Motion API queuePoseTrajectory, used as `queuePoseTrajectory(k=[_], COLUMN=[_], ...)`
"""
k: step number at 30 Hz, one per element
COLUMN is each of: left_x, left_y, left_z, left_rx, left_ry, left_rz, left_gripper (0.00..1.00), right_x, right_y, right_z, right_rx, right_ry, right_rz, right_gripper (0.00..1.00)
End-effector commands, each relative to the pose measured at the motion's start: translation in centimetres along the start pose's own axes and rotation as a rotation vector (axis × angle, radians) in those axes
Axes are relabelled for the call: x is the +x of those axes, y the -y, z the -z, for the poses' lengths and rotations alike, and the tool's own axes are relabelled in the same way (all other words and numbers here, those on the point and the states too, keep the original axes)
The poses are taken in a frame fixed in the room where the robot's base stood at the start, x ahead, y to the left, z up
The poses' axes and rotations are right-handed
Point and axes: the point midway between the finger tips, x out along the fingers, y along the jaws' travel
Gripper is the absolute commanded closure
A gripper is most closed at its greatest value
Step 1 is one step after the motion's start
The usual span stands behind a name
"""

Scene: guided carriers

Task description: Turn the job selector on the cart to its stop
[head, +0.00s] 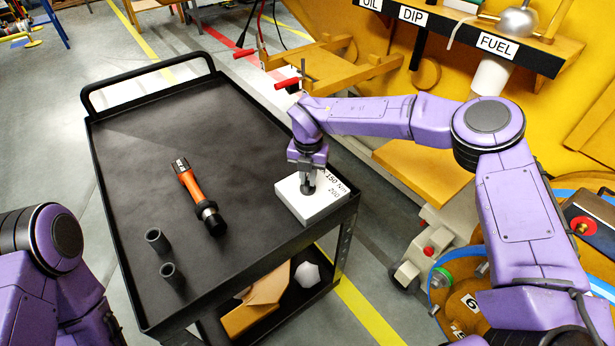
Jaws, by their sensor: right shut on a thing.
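The job selector is a white box (293,204) with printed torque marks, "150 Nm" readable and another partly readable, on the right side of the black cart (130,215). My right gripper (308,188) points down onto the top of the box and is shut on its dark knob, which the fingers mostly hide. I cannot tell which mark the knob points to. Of my left arm, only purple links show at the lower left; its gripper is out of view.
An orange and black tool (192,190) lies mid-cart, with two dark sockets (157,240) near the front left. A raised rim edges the cart top. A shelf labelled "FUEL" (497,45) and yellow machinery stand at the right. The cart's far left is clear.

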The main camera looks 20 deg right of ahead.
Motion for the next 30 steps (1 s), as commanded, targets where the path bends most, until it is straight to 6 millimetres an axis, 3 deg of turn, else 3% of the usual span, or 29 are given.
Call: queuePoseTrajectory(k=[18, 30], left_x=[-0.48, -0.88], left_y=[0.05, 0.08], left_z=[0.19, 0.36], left_rx=[0.0, 0.0], left_ry=[0.0, 0.0], left_rz=[0.0, 0.0], left_gripper=[1.0, 1.0], right_x=[0.18, 0.17], right_y=[-0.15, -0.26], right_z=[0.2, 0.3], right_rx=[-0.573, -0.822], right_ry=[-0.006, -0.007], right_rz=[0.003, 0.001], right_gripper=[1.0, 1.0])
